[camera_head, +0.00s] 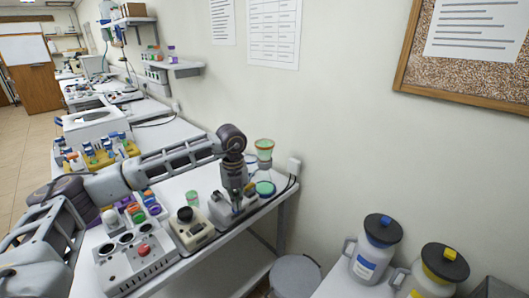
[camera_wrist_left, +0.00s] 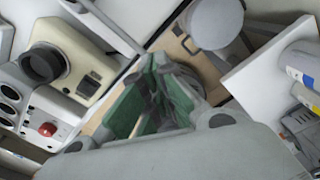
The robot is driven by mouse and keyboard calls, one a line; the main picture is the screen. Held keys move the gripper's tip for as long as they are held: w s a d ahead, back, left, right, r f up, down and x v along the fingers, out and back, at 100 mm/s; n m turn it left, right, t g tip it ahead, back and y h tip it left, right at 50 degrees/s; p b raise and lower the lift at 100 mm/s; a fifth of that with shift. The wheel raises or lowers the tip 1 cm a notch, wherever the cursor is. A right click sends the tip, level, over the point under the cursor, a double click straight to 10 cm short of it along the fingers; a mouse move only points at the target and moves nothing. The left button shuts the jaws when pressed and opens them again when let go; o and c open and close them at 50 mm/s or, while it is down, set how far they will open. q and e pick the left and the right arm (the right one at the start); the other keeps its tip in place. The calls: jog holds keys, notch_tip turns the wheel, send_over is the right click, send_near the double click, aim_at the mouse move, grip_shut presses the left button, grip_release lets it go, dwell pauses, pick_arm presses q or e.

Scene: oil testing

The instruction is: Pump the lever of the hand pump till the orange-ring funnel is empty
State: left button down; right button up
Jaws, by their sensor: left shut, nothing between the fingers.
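The orange-ring funnel (camera_head: 264,145) stands upright on a clear flask with a green base (camera_head: 265,188), at the bench's wall side. I cannot make out how much liquid the funnel holds. A pale grey box (camera_head: 218,213), which looks like the hand pump, sits at the bench's front right, partly behind my left gripper. Its lever is hard to pick out; a pale rod (camera_wrist_left: 108,24) at the top of the left wrist view may be it. My left gripper (camera_head: 238,208) points down at this box, shut and empty. Its green finger pads (camera_wrist_left: 150,105) show in the left wrist view.
A beige device with a black knob (camera_head: 187,215) and a grey box with a red button (camera_head: 144,250) stand left of the pump. Racks of vials (camera_head: 100,155) lie farther back. A grey round bin (camera_head: 296,276) and two jugs (camera_head: 376,248) are at right.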

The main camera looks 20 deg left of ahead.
pick_arm(q)
jog(key=shift+w+a+r+p, duration=0.15)
jog(key=shift+r+p, duration=0.25)
jog(key=shift+r, duration=0.3)
jog(key=shift+s+a+r+p, duration=0.1)
jog(key=shift+r+p, duration=0.25)
jog(key=shift+r, duration=0.3)
jog(key=shift+w+a+r+p, duration=0.15)
jog(key=shift+r+p, duration=0.25)
jog(key=shift+r, duration=0.25)
jog(key=shift+w+a+r+p, duration=0.1)
jog(key=shift+r+p, duration=0.25)
jog(key=shift+r, duration=0.25)
jog(key=r, duration=0.1)
jog(key=r+p, duration=0.1)
jog(key=shift+a+r+p, duration=0.3)
jog(key=shift+r, duration=0.05)
